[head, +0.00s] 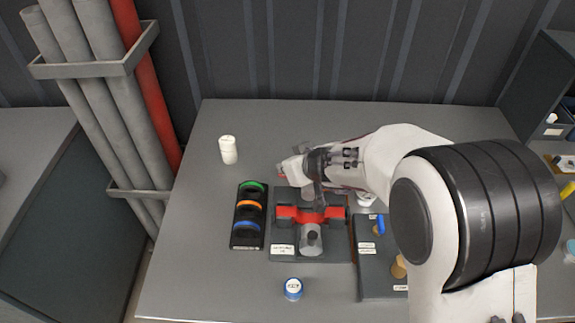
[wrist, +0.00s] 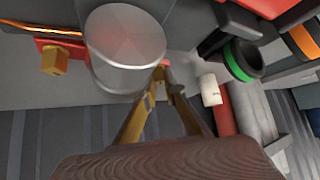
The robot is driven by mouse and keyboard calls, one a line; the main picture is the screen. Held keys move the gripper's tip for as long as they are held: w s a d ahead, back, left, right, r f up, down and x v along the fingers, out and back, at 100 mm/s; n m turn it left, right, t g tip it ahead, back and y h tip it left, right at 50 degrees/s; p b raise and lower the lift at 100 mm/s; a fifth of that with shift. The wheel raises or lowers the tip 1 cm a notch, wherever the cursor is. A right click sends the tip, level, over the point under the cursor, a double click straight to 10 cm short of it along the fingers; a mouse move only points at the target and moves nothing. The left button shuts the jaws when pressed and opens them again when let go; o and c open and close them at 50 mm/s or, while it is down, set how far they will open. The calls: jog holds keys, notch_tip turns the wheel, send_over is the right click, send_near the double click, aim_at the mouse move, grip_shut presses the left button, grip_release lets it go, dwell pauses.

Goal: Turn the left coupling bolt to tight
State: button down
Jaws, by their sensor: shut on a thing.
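The red coupling (head: 325,214) with a grey cylinder sits on a dark base plate in the middle of the table. In the wrist view the grey cylinder (wrist: 125,48) is large and close. A brass-coloured bolt (wrist: 55,60) on a red flange shows to its left there; this is the coupling's other side. My gripper (wrist: 162,72) has its two fingers closed together beside the cylinder, on the side toward the rings. The left coupling bolt is hidden between or behind the fingertips. In the head view my gripper (head: 318,188) reaches down behind the coupling, partly hidden by my arm.
A rack with green, orange and blue rings (head: 250,214) stands close left of the coupling. A white bottle (head: 228,150) is at the back left. A blue-and-white jar (head: 293,289) is in front. A tray (head: 372,285) with small parts lies right. The table's left side is clear.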

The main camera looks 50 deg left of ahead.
jog(key=shift+m+t, duration=0.3)
jog(key=shift+m, duration=0.1)
dwell(0.4)
jog(key=c, duration=2.1)
grip_release()
jog(key=shift+r, duration=0.1)
jog(key=shift+v, duration=6)
